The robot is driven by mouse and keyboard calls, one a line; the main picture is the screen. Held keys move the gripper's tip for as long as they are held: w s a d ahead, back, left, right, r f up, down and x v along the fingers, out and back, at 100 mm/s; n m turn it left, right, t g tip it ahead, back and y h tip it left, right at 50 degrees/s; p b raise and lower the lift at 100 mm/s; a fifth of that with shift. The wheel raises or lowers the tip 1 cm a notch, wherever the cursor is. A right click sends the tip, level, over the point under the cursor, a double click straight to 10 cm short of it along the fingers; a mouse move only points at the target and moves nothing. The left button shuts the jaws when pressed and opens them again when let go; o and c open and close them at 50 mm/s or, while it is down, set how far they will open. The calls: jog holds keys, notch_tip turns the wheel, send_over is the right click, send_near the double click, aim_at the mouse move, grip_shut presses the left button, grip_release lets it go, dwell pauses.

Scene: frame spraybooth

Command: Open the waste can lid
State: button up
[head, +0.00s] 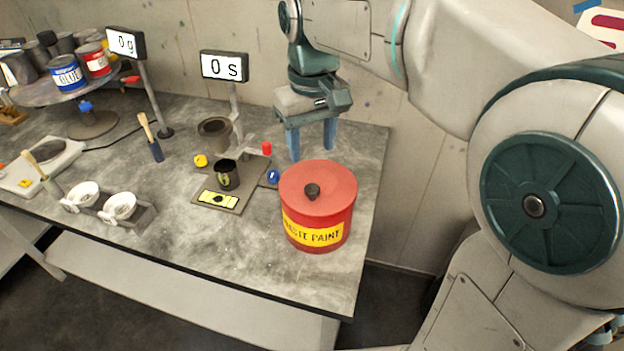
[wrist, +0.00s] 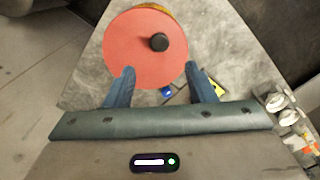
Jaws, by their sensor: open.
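The waste can (head: 325,222) is a red drum with a yellow label reading "WASTE PAINT", standing upright near the right end of the bench. Its red lid (head: 335,180) lies flat on top, closed, with a dark round knob (head: 312,191) in the middle. In the wrist view the lid (wrist: 130,60) and knob (wrist: 159,42) show from above. My gripper (head: 311,150) points down behind the can in the head view, above lid height. Its blue fingers are apart with nothing between them. In the wrist view my gripper (wrist: 160,76) has its fingertips by the lid's near edge, short of the knob.
A small black cup (head: 228,175) stands on a plate left of the can, with red, blue and yellow caps around it. A "0 s" display (head: 224,66) stands behind. Two white bowls (head: 118,206) and paint tins (head: 67,74) are further left. The bench front (head: 250,260) is clear.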

aim_at(313, 188)
notch_tip(313, 188, down, 10)
jog(key=shift+f, duration=0.1)
dwell(0.4)
grip_shut()
jog(key=shift+d+r, duration=0.1)
jog(key=shift+r, duration=0.15)
